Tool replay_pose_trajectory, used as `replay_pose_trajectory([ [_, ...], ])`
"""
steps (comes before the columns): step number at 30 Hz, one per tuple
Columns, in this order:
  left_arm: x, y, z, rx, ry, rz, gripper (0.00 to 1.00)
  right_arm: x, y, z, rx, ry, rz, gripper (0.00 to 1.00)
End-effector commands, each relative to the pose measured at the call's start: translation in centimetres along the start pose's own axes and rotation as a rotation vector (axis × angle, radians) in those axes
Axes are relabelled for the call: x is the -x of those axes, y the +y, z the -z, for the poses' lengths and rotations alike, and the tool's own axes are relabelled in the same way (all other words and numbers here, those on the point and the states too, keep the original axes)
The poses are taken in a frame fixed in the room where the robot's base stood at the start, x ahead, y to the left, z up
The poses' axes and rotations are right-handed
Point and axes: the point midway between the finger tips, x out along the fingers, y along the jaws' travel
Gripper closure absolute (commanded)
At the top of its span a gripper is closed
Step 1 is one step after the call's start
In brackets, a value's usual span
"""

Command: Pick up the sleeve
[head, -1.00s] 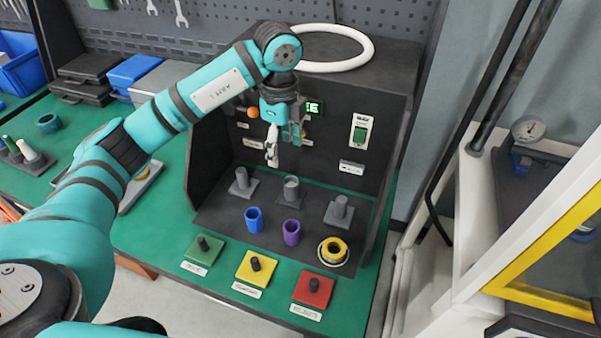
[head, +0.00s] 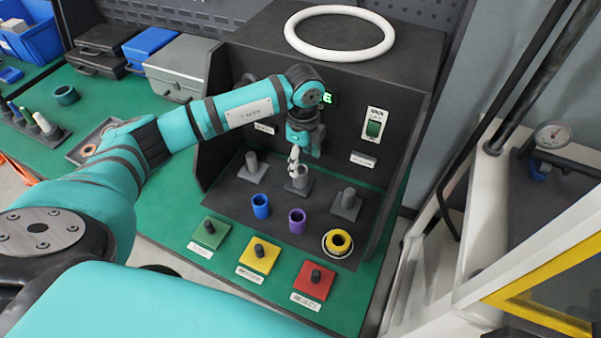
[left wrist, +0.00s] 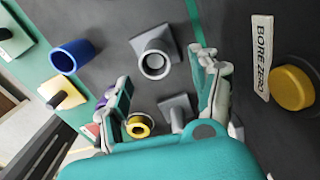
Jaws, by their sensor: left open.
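A grey sleeve (head: 301,181) stands upright on the middle post of the dark test bench, partly hidden by my left gripper (head: 298,160). In the left wrist view, the sleeve (left wrist: 155,64) shows its round open top on a square base. My left gripper is open and empty, pointing down just above the sleeve. In the left wrist view its two fingers (left wrist: 162,78) stand apart, one toward each side of the sleeve. I cannot tell whether a finger touches it. My right gripper is not in view.
Grey posts (head: 251,165) (head: 347,200) flank the sleeve. In front stand a blue cup (head: 261,206), a purple cup (head: 297,222) and a yellow ring (head: 338,241). Green (head: 209,232), yellow (head: 258,257) and red (head: 314,280) button plates line the front. The bench's back panel (head: 345,95) rises close behind.

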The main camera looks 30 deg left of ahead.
Motion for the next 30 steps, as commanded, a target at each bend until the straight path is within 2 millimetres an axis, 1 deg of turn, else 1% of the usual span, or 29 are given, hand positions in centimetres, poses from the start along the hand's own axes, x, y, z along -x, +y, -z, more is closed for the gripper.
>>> replay_pose_trajectory([
  [1,-0.2,0.0,0.0,0.000,-0.001,-0.001,0.36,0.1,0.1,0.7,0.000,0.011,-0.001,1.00],
  [4,-0.8,0.2,0.0,0.000,-0.001,-0.003,0.36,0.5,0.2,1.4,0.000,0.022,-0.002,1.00],
  [9,-3.2,0.6,0.1,0.000,0.000,-0.005,0.36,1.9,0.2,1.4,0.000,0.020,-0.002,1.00],
  [13,-5.0,0.5,0.1,0.001,0.000,-0.002,0.36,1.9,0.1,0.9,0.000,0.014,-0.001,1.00],
  [16,-5.5,0.4,0.0,0.000,0.000,0.000,0.36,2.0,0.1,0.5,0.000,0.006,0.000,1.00],
  [22,-5.5,0.4,0.1,0.000,0.000,0.001,0.36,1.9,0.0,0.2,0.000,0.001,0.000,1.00],
  [30,-5.5,0.4,0.1,0.000,0.000,0.001,0.71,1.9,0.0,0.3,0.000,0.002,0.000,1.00],
])
